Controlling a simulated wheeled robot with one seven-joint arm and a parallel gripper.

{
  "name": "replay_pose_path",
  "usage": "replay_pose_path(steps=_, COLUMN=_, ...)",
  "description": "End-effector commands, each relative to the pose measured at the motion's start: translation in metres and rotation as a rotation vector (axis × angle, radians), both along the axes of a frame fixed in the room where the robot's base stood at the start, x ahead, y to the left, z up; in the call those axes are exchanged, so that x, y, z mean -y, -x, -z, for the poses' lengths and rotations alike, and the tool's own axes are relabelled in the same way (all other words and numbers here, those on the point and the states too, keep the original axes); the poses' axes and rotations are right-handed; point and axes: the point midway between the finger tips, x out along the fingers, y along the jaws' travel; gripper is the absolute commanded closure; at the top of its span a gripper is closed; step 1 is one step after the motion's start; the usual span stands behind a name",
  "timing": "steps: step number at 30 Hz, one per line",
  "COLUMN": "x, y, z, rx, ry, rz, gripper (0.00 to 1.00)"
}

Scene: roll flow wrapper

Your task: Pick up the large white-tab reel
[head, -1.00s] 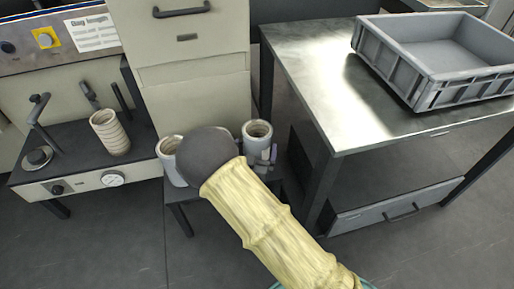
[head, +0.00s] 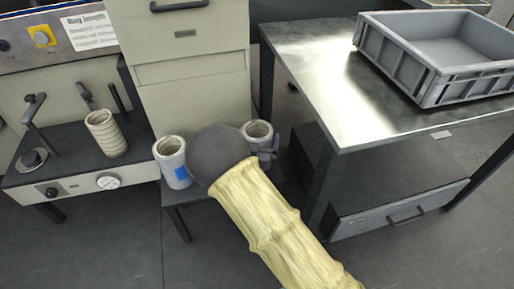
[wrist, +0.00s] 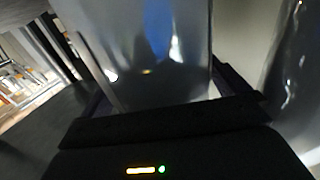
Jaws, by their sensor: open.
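Two white wrapped reels stand upright on a low dark stand in the head view. The left reel (head: 172,163) shows a blue tab on its side. The right reel (head: 257,133) is partly hidden by my arm, and I see no white tab on it. My gripper (wrist: 158,88) is open, its dark jaws on either side of a pale reel (wrist: 140,50) that fills the middle of the wrist view. A blue patch shows on this reel; whether the jaws touch it I cannot tell. In the head view my wrist hides most of the gripper.
Another pale rounded shape (wrist: 295,60) is close at the right of the wrist view. A ribbed reel (head: 106,134) stands on the machine's shelf (head: 70,165) at left. A metal table (head: 320,75) with a grey crate (head: 430,95) is at right. A beige cabinet (head: 190,85) stands behind the stand.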

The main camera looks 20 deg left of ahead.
Motion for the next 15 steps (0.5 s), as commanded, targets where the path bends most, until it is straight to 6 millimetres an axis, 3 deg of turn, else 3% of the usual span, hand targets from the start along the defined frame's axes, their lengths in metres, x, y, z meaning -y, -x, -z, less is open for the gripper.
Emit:
replay_pose_path(steps=8, x=-0.0001, y=0.0005, z=0.0004, rx=-0.001, ry=0.000, rz=0.000, gripper=0.00)
replay_pose_path(steps=15, x=-0.0002, y=0.0006, z=0.0005, rx=-0.001, ry=0.000, rz=0.000, gripper=0.43)
